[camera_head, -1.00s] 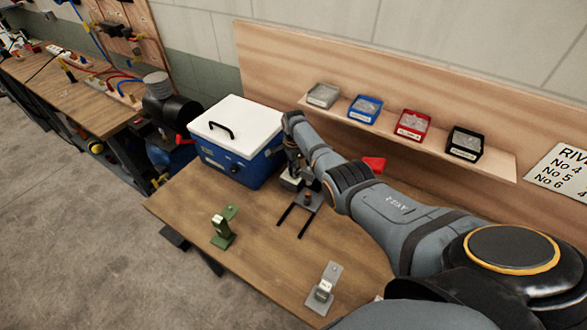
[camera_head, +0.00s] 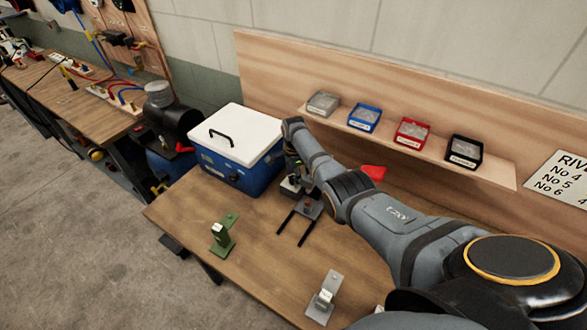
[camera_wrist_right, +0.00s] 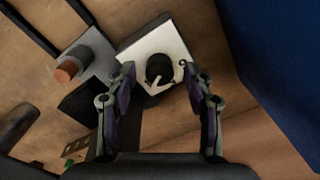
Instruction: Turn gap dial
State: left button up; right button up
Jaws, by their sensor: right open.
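The gap dial (camera_wrist_right: 158,68) is a round black knob with a white pointer mark, on a white square plate (camera_wrist_right: 135,50) in the right wrist view. My right gripper (camera_wrist_right: 159,76) is open, with one finger on each side of the dial. I cannot tell whether the fingers touch it. In the head view my right gripper (camera_head: 293,180) points down over the small device on the bench beside the blue cooler. The dial itself is hidden there. My left gripper is out of view.
The blue cooler (camera_head: 229,170) with a white lid stands close by. A grey block with an orange-brown button (camera_wrist_right: 68,71) and two black rods (camera_head: 296,226) sit beside the device. A green stand (camera_head: 222,238) and a silver stand (camera_head: 323,298) are nearer the front. Bins line the shelf.

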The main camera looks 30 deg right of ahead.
notch_tip(320, 180, up, 11)
jog(key=shift+s+r, duration=0.15)
jog(key=shift+r, duration=0.05)
dwell(0.5)
